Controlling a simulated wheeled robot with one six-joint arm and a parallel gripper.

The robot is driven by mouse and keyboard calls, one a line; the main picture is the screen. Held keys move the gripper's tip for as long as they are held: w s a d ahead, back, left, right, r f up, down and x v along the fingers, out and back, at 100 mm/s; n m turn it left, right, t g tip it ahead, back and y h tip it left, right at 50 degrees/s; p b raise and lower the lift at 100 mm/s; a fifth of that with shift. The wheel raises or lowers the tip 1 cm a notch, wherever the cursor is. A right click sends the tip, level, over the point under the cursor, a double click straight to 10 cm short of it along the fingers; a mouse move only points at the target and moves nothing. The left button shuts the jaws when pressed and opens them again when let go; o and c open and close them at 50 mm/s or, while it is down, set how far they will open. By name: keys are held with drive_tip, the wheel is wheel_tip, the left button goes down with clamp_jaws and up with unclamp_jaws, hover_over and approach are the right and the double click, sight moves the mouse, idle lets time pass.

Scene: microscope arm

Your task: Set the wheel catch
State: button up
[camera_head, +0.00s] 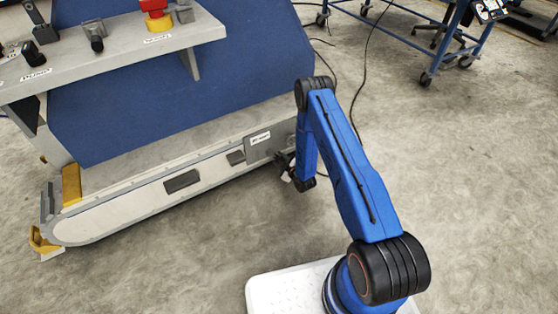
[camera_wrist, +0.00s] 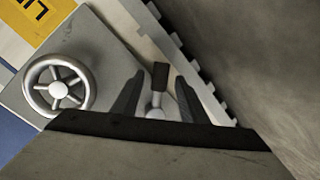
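In the wrist view, a small catch lever with a dark block-like tip (camera_wrist: 160,76) and a silver stem shows between the two dark fingers of my gripper (camera_wrist: 161,84). The fingers are apart, with a visible gap on each side of the lever. A silver spoked wheel (camera_wrist: 58,85) sits on a grey plate, left of my gripper. In the head view my gripper (camera_head: 286,165) is low beside the right end of the machine's base; the wheel and catch cannot be made out there.
The machine's long pale base (camera_head: 140,204) has a grey labelled box (camera_head: 266,143) near my gripper. A shelf (camera_head: 110,62) with controls, one red and yellow, juts out above. A toothed pale strip (camera_wrist: 205,88) runs right of the lever. Floor on the right is open; cables lie behind.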

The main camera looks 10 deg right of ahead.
drive_tip(key=shift+w, duration=0.1)
drive_tip(key=shift+c, duration=0.6)
clamp_jaws()
drive_tip(key=shift+w+d+r+n+t+h, duration=0.1)
drive_tip(key=shift+d+r+n+t+h, duration=0.2)
drive_tip(key=shift+r+n+h, duration=0.65)
drive_tip(key=shift+w+d+r+n+t+h, duration=0.1)
drive_tip(key=shift+d+r+n+t, duration=0.3)
drive_tip(key=shift+n, duration=1.2)
drive_tip(key=shift+d+r+n+t+h, duration=0.1)
drive_tip(key=shift+r+n+t+h, duration=0.35)
drive_tip(key=shift+r+n, duration=0.6)
drive_tip(key=shift+f+n, duration=0.15)
drive_tip(key=shift+n, duration=0.15)
drive_tip(key=shift+o, duration=0.6)
unclamp_jaws()
